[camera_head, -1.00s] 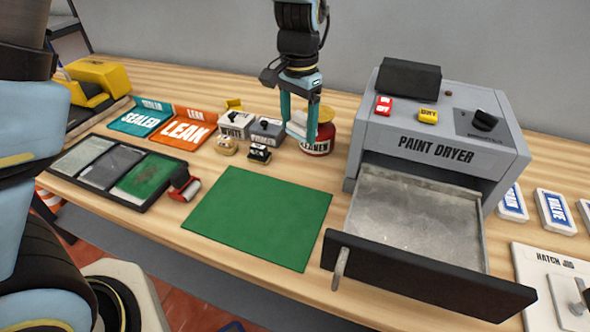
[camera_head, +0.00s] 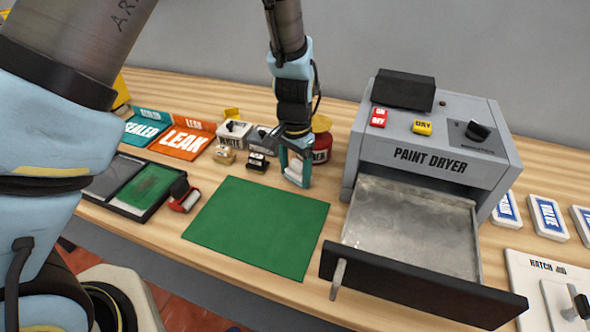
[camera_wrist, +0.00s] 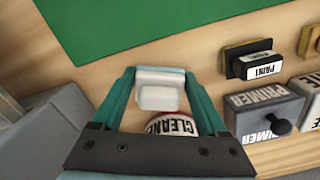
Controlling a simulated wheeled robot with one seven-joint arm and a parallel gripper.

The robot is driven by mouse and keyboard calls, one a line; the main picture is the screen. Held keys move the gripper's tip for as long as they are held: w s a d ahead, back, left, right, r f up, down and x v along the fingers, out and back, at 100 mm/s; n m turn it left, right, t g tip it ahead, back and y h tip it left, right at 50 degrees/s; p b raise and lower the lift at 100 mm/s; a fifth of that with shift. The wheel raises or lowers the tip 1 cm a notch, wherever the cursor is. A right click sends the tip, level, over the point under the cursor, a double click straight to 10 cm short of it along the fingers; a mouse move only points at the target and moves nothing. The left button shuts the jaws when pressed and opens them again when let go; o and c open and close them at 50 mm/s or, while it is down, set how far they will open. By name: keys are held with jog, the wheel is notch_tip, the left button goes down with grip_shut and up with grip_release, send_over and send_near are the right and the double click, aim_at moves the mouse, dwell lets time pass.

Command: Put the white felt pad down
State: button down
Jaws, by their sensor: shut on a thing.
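My gripper (camera_head: 296,177) has teal fingers and points down behind the green mat's far right corner. It is shut on the white felt pad (camera_head: 293,168), a small whitish block between the fingers. In the wrist view the pad (camera_wrist: 157,98) shows between the fingertips of my gripper (camera_wrist: 159,74), with a grey-blue upper part. It is low over the wooden table; I cannot tell whether it touches the wood. The red-and-white cleaner jar (camera_head: 321,150) stands just behind the gripper, partly hidden by it.
The green mat (camera_head: 257,226) lies empty in front. The paint dryer (camera_head: 431,158) stands to the right with its drawer (camera_head: 411,226) pulled out. Primer and white containers and two stamps (camera_head: 257,162) stand to the left. A strip of bare wood lies between mat and dryer.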

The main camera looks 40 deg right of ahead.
aim_at(295, 165)
jog(key=shift+f, duration=0.1)
grip_release()
notch_tip(295, 165, up, 12)
jog(key=b, duration=0.2)
jog(key=shift+b, duration=0.3)
jog(key=w+a+r+n, duration=0.1)
jog(key=w+a+n, duration=0.1)
jog(key=w+a, duration=0.35)
jog(key=w+a+n, duration=0.2)
jog(key=a+n, duration=0.1)
jog(key=a, duration=0.5)
jog(key=w+a+r+n, duration=0.1)
jog(key=w+a+n, duration=0.1)
jog(key=w+a, duration=0.35)
jog(key=s+a+n+t, duration=0.1)
jog(key=s+a+n, duration=0.2)
jog(key=a, duration=1.8)
jog(key=n, duration=0.4)
jog(key=shift+s+f+n+t, duration=0.2)
jog(key=shift+s+n+t, duration=0.1)
jog(key=shift+s+n, duration=0.1)
